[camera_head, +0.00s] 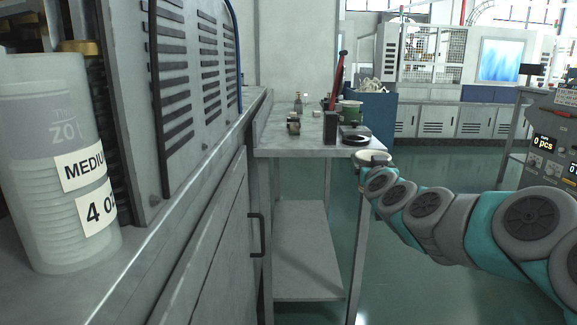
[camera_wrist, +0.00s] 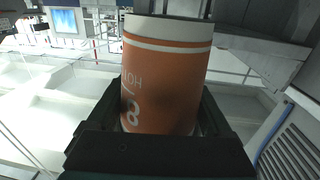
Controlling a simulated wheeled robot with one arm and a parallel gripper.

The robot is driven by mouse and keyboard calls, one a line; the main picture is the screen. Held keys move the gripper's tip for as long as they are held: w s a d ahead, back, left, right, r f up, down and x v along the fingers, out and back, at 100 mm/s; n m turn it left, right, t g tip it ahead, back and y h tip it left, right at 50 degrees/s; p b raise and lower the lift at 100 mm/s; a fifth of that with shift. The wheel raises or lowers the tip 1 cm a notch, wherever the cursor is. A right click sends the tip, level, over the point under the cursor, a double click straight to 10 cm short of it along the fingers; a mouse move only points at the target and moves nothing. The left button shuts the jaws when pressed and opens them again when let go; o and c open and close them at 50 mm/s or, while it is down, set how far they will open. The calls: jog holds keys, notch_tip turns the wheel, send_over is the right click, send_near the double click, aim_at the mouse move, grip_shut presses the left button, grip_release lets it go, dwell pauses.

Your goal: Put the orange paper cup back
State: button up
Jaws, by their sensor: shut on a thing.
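The orange paper cup (camera_wrist: 165,75) has white bands and white print, including an 8, and fills the middle of the wrist view. My gripper (camera_wrist: 162,112) is shut on it, with dark jaws along both sides of the cup. The cup's lower end is partly hidden by the gripper body. In the head view my arm reaches in from the right, with its far end by the front right corner of the grey table (camera_head: 310,150). I cannot make out the orange cup or the jaws in that view.
The table carries a green-topped container (camera_head: 350,111), a black block (camera_head: 330,127), a dark round piece (camera_head: 356,138) and a small bottle (camera_head: 298,103). A stack of pale cups (camera_head: 55,150) stands close at left by a grey vented machine (camera_head: 195,80). A blue cabinet (camera_head: 375,112) stands behind.

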jog(key=w+a+f, duration=0.2)
jog(key=a+f, duration=0.1)
jog(key=f, duration=0.5)
jog(key=w+a+f+n+y, duration=0.1)
jog(key=w+a+f, duration=0.1)
jog(key=f, duration=0.6)
jog(key=shift+w+a+y, duration=0.3)
jog(key=shift+w+a, duration=0.1)
jog(key=shift+w, duration=0.25)
